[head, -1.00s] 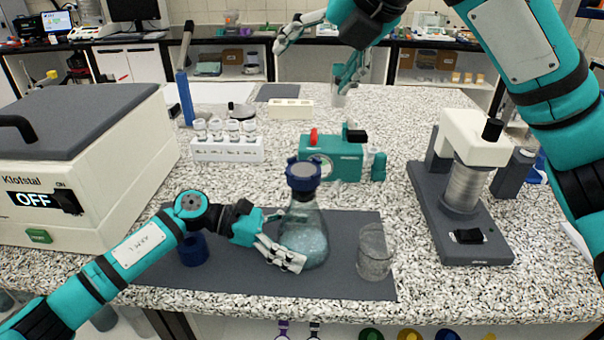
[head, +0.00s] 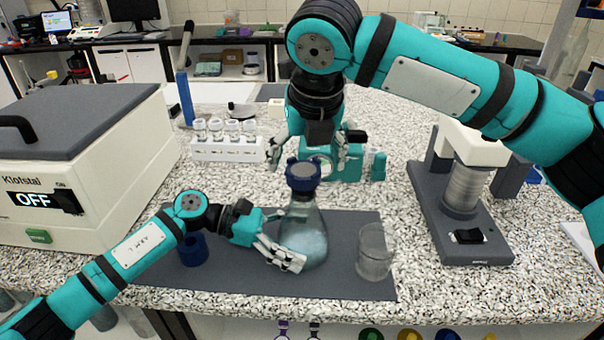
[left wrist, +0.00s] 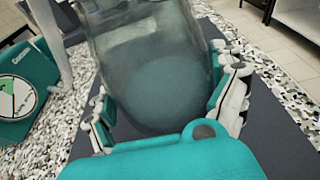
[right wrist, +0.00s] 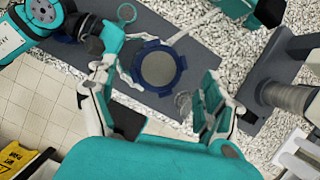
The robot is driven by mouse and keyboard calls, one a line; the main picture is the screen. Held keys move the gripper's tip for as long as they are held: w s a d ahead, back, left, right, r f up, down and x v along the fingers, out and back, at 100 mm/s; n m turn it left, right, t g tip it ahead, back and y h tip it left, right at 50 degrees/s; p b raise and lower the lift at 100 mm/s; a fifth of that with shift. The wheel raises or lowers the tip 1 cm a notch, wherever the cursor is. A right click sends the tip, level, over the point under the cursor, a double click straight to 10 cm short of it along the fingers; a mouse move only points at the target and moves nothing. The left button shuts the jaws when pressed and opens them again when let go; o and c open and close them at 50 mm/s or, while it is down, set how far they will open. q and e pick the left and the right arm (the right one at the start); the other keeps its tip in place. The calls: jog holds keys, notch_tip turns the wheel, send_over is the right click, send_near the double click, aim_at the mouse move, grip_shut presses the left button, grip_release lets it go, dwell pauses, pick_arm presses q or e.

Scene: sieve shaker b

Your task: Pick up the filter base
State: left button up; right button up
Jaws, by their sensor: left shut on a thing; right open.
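The filter base (head: 303,176), a dark blue collar with a grey round top, sits on the neck of a glass flask (head: 305,236). In the right wrist view the filter base (right wrist: 158,68) shows from above as a blue lugged ring around a grey disc. My left gripper (head: 284,250) is shut on the flask's lower body, and the left wrist view shows its fingers on both sides of the flask (left wrist: 150,75). My right gripper (head: 308,158) is open and empty, pointing down just above and behind the filter base, with its fingers spread apart.
A clear beaker (head: 375,253) stands right of the flask on the dark mat (head: 340,284). A blue cylindrical part (head: 192,250) is partly behind my left arm. A teal pump (head: 350,168) stands behind the flask, a vial rack (head: 228,150) to the left, a grey-based device (head: 460,245) to the right.

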aim_at(302, 171)
jog(key=x, duration=0.4)
jog(key=shift+s+a+f, duration=0.1)
jog(key=shift+a+f, duration=0.05)
jog(key=shift+f, duration=0.3)
jog(key=c, duration=1.2)
